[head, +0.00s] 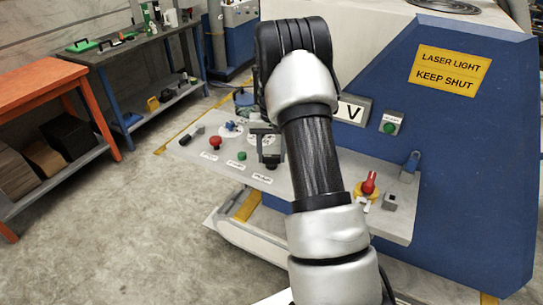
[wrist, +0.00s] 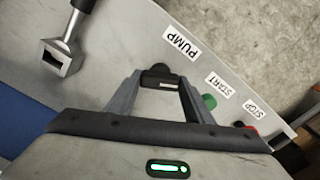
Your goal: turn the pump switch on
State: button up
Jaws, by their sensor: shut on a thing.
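The pump switch (wrist: 160,78) is a dark, short bar beside the white PUMP label (wrist: 181,45) in the wrist view. My gripper (wrist: 161,82) has its two grey fingers on either side of this bar and is shut on it. In the head view my gripper (head: 267,142) is over the sloping control panel (head: 318,205), just above the PUMP label (head: 262,178). My arm covers part of the panel there. The fingers hide the switch's ends, and I cannot read its position.
A green START button (wrist: 209,101) and a red STOP button (wrist: 250,128) are close to the fingers. A metal lever with a square end (wrist: 62,57) stands on the other side. A red handle (head: 369,183) is at the panel's right. An orange bench (head: 35,85) stands at left.

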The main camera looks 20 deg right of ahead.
aim_at(272, 156)
jog(key=m, duration=0.5)
jog(key=shift+m, duration=0.4)
dwell(0.3)
jog(key=o, duration=1.1)
jog(key=shift+c, duration=0.2)
jog(key=shift+r, duration=0.1)
notch_tip(272, 156, up, 17)
jog(key=shift+r, duration=0.15)
